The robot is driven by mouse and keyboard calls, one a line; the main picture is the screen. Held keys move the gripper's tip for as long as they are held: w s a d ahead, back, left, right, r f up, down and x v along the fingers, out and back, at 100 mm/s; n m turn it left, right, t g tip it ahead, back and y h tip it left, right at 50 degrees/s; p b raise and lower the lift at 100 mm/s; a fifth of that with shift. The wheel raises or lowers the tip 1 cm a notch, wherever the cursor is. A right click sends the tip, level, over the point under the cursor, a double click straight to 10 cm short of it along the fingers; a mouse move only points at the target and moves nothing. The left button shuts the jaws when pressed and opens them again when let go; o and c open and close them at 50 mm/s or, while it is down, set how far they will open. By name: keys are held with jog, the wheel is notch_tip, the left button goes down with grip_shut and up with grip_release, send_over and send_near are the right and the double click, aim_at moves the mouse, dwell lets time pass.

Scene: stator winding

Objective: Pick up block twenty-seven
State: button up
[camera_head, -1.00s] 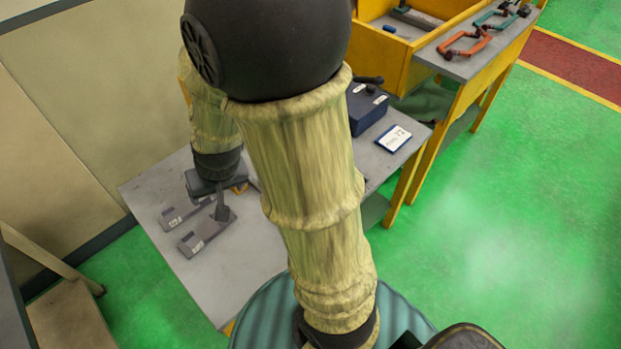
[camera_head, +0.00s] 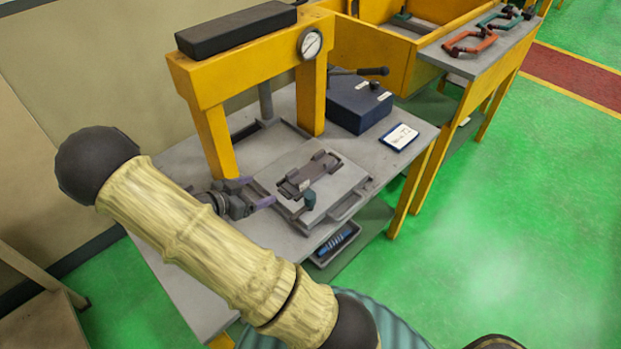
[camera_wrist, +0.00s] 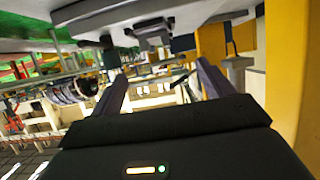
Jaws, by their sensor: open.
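The two labelled grey blocks seen earlier on the left of the table are not visible now; my arm covers that area.
The yellow press frame (camera_head: 205,100) with a gauge (camera_head: 311,43) stands behind the plate. A blue box (camera_head: 359,105) and a label card (camera_head: 398,137) are to the right. Green floor is clear at right.

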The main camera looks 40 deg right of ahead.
jog(key=shift+s+d, duration=0.1)
jog(key=shift+d, duration=0.05)
jog(key=p, duration=0.1)
send_near(306, 174)
jog(key=d+f, duration=0.1)
jog(key=w+d+f, duration=0.1)
jog(key=d, duration=0.1)
dwell(0.4)
jog(key=shift+s+d+p, duration=0.1)
jog(key=shift+d+p, duration=0.15)
jog(key=shift+p, duration=0.05)
jog(key=x, duration=0.3)
jog(key=p+x, duration=0.1)
jog(key=shift+s+d+r, duration=0.1)
jog(key=shift+s+d, duration=0.15)
jog(key=shift+d, duration=0.1)
jog(key=shift+c, duration=0.2)
